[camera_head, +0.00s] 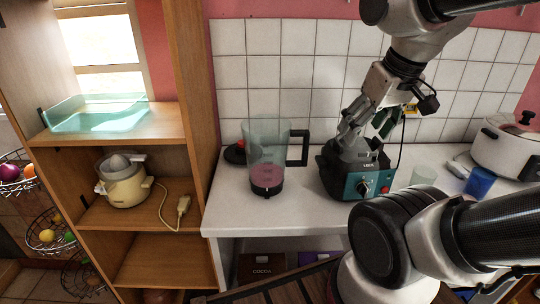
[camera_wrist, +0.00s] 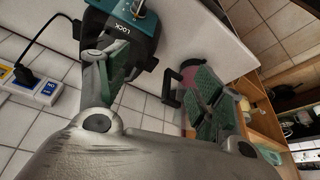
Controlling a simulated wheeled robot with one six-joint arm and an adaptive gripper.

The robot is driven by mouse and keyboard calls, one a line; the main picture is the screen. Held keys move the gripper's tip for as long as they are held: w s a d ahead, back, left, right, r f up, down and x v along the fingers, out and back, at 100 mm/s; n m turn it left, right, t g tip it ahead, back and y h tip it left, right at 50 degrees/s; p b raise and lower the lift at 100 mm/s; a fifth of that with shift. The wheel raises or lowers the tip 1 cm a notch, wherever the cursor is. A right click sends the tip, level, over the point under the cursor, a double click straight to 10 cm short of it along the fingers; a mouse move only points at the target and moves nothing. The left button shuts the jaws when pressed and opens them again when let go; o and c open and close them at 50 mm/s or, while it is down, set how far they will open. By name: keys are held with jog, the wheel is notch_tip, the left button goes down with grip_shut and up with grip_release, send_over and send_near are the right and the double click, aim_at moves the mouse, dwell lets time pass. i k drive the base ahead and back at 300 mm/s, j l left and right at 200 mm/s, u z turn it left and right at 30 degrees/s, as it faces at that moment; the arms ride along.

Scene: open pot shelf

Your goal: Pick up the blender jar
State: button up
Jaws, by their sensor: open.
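The blender jar (camera_head: 268,150) stands upright on the white counter. It is clear, with a black handle on its right side, a black bottom and something pink low inside. My gripper (camera_head: 362,126) is open and empty, to the right of the jar and above the teal and black blender base (camera_head: 376,184). In the wrist view, the open fingers of my gripper (camera_wrist: 163,78) are spread apart. There the jar's pink part (camera_wrist: 188,74) and black handle show, and one finger hides much of the jar. The blender base (camera_wrist: 136,16) is at the top left.
A black and red lid-like piece (camera_head: 234,154) lies behind the jar. A clear cup (camera_head: 423,174), a blue cup (camera_head: 480,182) and a white pot (camera_head: 508,148) stand on the right. A wooden shelf with a cream juicer (camera_head: 124,186) borders the counter's left side.

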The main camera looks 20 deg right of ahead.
aim_at(266, 137)
jog(key=k, duration=0.25)
jog(key=k+z, duration=0.1)
jog(key=z, duration=0.55)
jog(key=k+z, duration=0.15)
jog(key=z, duration=0.8)
jog(key=u, duration=1.5)
jog(key=j+z, duration=0.2)
jog(key=j, duration=0.2)
jog(key=j+z, duration=0.25)
jog(key=j, duration=0.15)
jog(key=k+j+z, duration=0.2)
jog(key=j, duration=0.2)
jog(key=j+z, duration=0.25)
jog(key=j, duration=0.15)
jog(key=k+j+z, duration=0.2)
jog(key=j, duration=0.15)
